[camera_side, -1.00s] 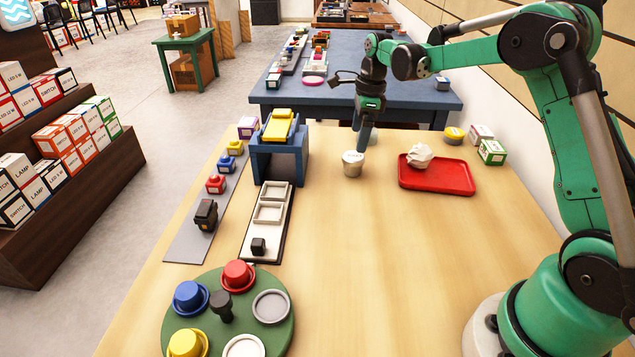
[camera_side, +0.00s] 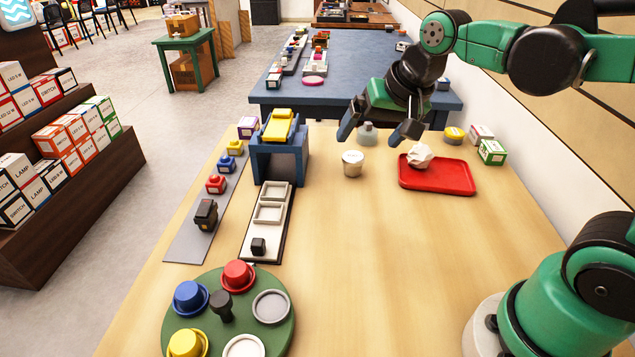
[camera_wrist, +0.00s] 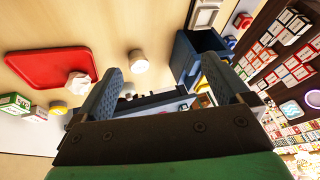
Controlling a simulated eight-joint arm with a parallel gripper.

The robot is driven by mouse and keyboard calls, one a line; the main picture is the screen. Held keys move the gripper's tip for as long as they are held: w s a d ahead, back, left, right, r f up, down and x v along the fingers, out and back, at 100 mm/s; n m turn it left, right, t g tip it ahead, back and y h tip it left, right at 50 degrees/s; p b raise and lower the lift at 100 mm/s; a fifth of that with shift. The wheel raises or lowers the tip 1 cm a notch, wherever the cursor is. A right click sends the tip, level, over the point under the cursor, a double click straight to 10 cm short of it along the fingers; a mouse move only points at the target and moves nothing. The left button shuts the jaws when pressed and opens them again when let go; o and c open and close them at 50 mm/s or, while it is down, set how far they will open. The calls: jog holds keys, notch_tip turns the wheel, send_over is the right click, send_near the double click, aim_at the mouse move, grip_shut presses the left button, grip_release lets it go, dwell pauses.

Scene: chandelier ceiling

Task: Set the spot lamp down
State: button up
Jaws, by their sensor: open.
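My gripper (camera_side: 370,137) is open, its two blue-grey fingers spread apart above the far end of the wooden table; it also shows in the wrist view (camera_wrist: 161,70). A small grey rounded object (camera_side: 367,133) with a narrow top stands upright near the far table edge, seen between the fingers in the side view and apparently not gripped. It may be the spot lamp, but I cannot tell for sure.
A red tray (camera_side: 437,184) with a crumpled white piece (camera_side: 420,156) lies to the right. Small boxes (camera_side: 491,152) and a yellow tub (camera_side: 454,136) stand behind it. A blue stand (camera_side: 279,163) is to the left. A green turntable (camera_side: 254,318) sits in front. The table's middle is clear.

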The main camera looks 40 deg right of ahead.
jog(key=s+f+n, duration=0.1)
jog(key=n, duration=0.1)
jog(key=s+a+f+n+t, duration=0.1)
jog(key=n, duration=0.1)
jog(key=s+a+f+n, duration=0.1)
jog(key=n, duration=0.1)
jog(key=shift+s+a+t, duration=0.1)
jog(key=shift+s+t, duration=0.2)
jog(key=shift+s, duration=0.1)
dwell(0.7)
